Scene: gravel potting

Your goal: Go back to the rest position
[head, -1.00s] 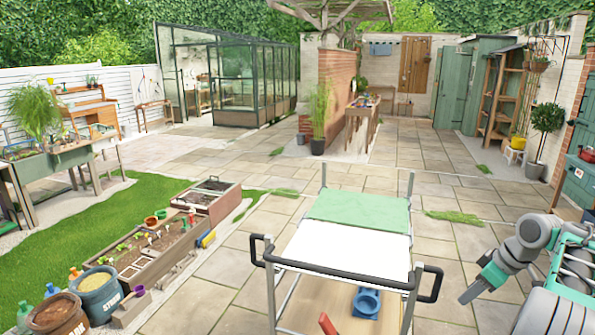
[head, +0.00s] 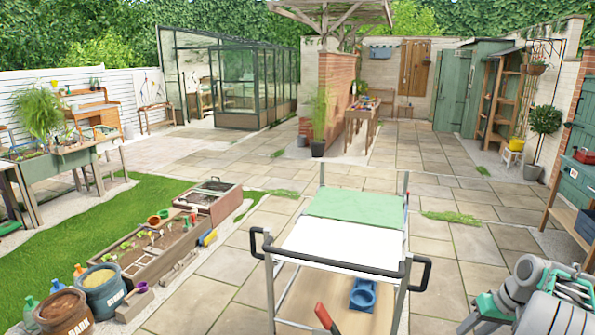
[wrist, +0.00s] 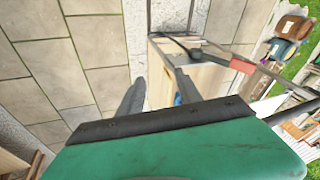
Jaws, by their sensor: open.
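My gripper (wrist: 157,78) is open in the wrist view, with its two dark fingers apart and nothing between them. In the head view, my grey and green arm is folded at the bottom right corner, to the right of the cart (head: 343,248), and the fingers are mostly cut off by the frame edge. The gripper is apart from the cart, over the paving.
The cart has a white and green top, black handles and a lower wooden shelf with a blue item (head: 362,295) and a red-handled tool (head: 324,316). Raised planters (head: 150,250) and tubs (head: 104,290) stand left.

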